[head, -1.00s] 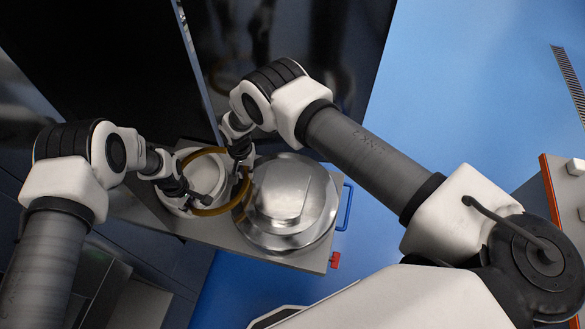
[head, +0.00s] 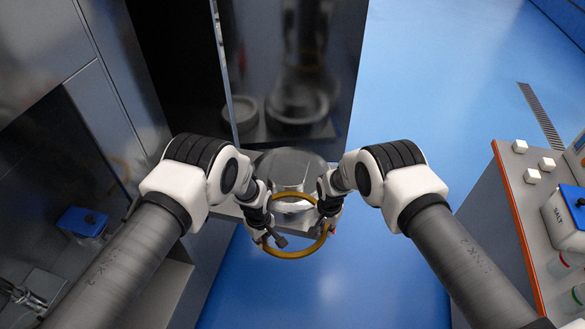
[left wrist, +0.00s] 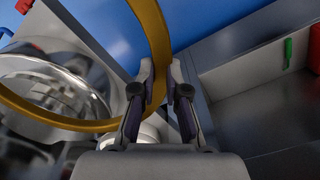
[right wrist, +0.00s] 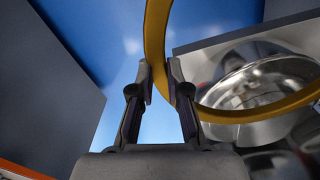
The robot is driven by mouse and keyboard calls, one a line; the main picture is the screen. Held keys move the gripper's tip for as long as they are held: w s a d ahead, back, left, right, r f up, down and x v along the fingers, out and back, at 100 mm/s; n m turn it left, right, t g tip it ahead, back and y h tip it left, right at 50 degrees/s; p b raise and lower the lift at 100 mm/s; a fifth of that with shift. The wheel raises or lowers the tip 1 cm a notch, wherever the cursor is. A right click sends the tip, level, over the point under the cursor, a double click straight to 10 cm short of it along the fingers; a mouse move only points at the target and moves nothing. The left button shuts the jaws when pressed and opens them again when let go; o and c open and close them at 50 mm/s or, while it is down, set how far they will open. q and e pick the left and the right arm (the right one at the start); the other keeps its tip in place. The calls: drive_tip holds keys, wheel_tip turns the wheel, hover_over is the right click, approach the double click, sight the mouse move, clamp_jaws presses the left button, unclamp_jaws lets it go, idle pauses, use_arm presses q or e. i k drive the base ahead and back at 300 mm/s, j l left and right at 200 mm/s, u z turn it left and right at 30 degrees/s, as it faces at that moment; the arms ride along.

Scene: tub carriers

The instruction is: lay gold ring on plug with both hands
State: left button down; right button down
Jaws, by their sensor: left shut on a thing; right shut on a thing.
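The gold ring (head: 290,254) is held in the air between my two grippers. My left gripper (head: 268,234) is shut on its left side, and my right gripper (head: 328,222) is shut on its right side. In the wrist views the ring passes between the left fingers (left wrist: 152,88) and the right fingers (right wrist: 157,85). A round, shiny metal piece (head: 290,165), perhaps the plug, stands on a grey cart behind the ring. It also shows in the left wrist view (left wrist: 60,75) and the right wrist view (right wrist: 262,85). My forearms hide much of the cart.
A tall dark glossy panel (head: 295,70) stands behind the cart. A dark cabinet with a blue-lidded container (head: 82,222) is at left. At right is an orange-edged counter (head: 520,225) with white cubes and a salt box (head: 567,213). Blue floor (head: 420,80) lies open between.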

sight(290, 173)
drive_tip(key=i, duration=1)
